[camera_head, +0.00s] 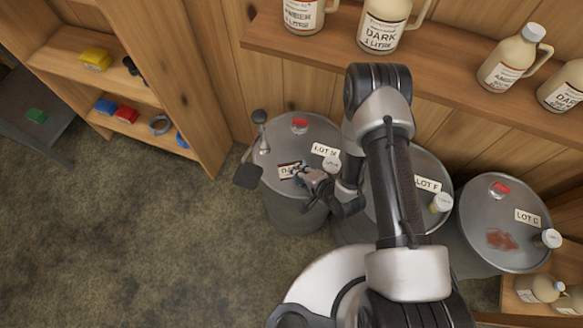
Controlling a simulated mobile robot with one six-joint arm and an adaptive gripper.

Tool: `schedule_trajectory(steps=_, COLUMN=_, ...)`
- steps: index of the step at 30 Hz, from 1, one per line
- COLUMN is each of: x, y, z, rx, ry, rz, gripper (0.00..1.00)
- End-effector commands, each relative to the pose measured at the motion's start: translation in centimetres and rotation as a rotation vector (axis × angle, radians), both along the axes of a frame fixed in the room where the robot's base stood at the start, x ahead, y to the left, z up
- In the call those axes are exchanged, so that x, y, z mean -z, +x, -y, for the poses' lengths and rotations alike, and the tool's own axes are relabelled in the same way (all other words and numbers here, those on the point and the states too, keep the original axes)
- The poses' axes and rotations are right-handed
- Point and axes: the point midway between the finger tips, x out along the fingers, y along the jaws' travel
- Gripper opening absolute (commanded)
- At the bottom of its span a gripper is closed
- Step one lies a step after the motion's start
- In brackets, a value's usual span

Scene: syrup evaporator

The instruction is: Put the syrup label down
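The syrup label (286,170), a white card with dark edges and partly hidden dark lettering, is at the top of the leftmost grey drum (275,150). My gripper (302,174) reaches in from the right and its fingertips overlap the label's right end. The fingers are small and partly hidden, so I cannot tell whether they grip the label or only touch it. I also cannot tell whether the label lies flat on the lid or is just above it.
More drums (503,210) stand to the right. A shelf of jugs (384,25) runs above. The floor (150,230) at left is clear.

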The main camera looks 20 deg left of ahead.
Motion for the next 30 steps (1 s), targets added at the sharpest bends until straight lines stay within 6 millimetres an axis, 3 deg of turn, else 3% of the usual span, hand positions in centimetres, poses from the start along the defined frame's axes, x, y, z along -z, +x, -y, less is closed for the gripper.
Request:
schedule_trajectory(steps=9, x=-0.3, y=0.0, z=0.1, rx=0.0, ry=0.0, rz=0.0, gripper=0.18)
schedule_trajectory(steps=22, x=-7.7, y=-1.2, z=1.7, rx=0.001, ry=0.0, rz=0.001, gripper=0.18)
schedule_trajectory(steps=30, x=-7.9, y=-1.3, z=1.9, rx=-0.001, ry=0.0, rz=0.001, gripper=0.18)
